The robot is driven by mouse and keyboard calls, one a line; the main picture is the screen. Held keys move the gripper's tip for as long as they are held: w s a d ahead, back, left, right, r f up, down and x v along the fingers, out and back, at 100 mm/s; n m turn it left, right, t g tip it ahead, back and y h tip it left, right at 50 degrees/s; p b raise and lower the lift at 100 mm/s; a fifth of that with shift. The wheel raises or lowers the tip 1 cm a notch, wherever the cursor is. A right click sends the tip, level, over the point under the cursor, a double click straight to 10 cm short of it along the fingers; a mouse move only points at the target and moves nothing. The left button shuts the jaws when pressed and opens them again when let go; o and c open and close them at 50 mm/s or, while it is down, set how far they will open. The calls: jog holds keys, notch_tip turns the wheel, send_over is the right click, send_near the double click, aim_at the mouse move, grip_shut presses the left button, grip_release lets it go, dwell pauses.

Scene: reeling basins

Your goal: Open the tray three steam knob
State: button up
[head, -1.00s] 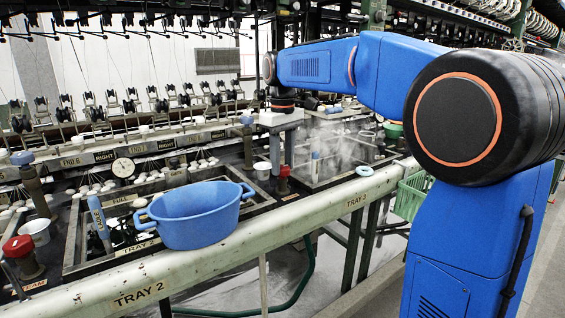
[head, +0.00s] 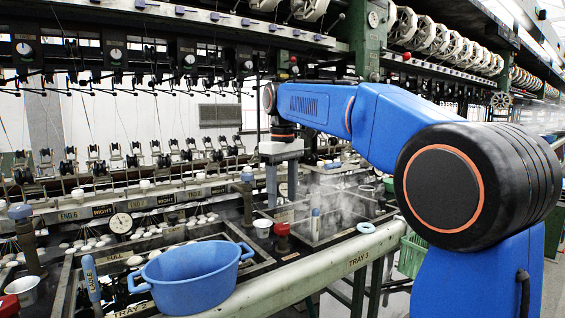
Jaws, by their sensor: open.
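A red knob (head: 282,230) stands upright on a dark stem at the near left corner of the tray three basin, behind the TRAY 3 label (head: 358,260). Its marking cannot be read. My gripper (head: 281,198) points straight down in the head view, with its two grey fingers apart and nothing between them. The fingertips show just above the red knob in the picture; how far behind or over it they are I cannot tell. No contact shows.
A blue two-handled tub (head: 194,279) sits on the front rail by tray two. Another red knob (head: 10,305) is at the lower left edge. A white cup (head: 262,228) stands left of the red knob. Steam (head: 335,200) rises over the tray three basin. A green crate (head: 412,255) is at the right.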

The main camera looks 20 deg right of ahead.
notch_tip(320, 180, up, 10)
dwell(0.4)
